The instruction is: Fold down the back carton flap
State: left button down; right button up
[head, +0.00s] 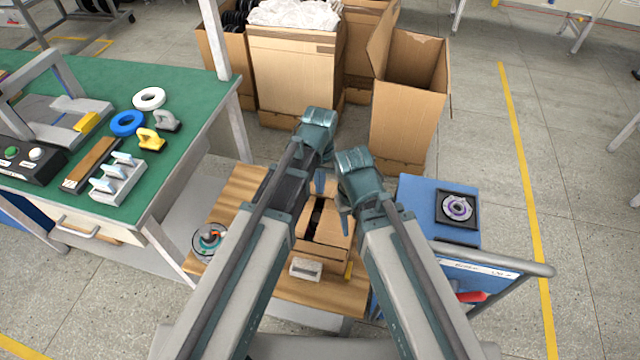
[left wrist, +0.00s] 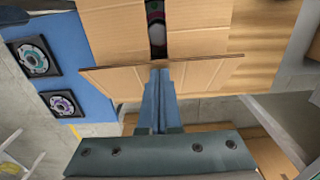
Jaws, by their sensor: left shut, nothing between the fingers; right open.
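The brown carton (head: 322,246) stands on the wooden bench top, partly hidden by my arms in the head view. In the left wrist view, two flaps (left wrist: 200,28) lie inward with a dark gap between them, where part of a dark round thing shows. The back flap (left wrist: 112,82) has its long edge toward the camera and looks raised; its exact angle is unclear. My left gripper (left wrist: 160,70) is shut and empty, its fingertips at the middle of that edge; contact is unclear. My right gripper (head: 345,205) is open, beside the carton's back right.
A blue-topped cart (head: 418,205) at right carries a round motor part (head: 457,208). Large open cartons (head: 408,110) stand behind. A green workbench (head: 190,110) is at left.

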pick_arm(q)
jog(key=shift+f+b, duration=2.2)
jog(key=shift+f, duration=0.2)
jog(key=shift+r, duration=0.1)
notch_tip(320, 180, up, 9)
jog(key=p, duration=0.9)
jog(key=shift+r, duration=0.1)
jog(key=s+a+r+m+y+p, duration=0.1)
jog(key=s+a+r+p, duration=0.1)
jog(key=s, duration=1)
jog(key=shift+a+r+m+p, duration=0.25)
jog(key=shift+a+m+p, duration=0.05)
jog(key=shift+p, duration=0.05)
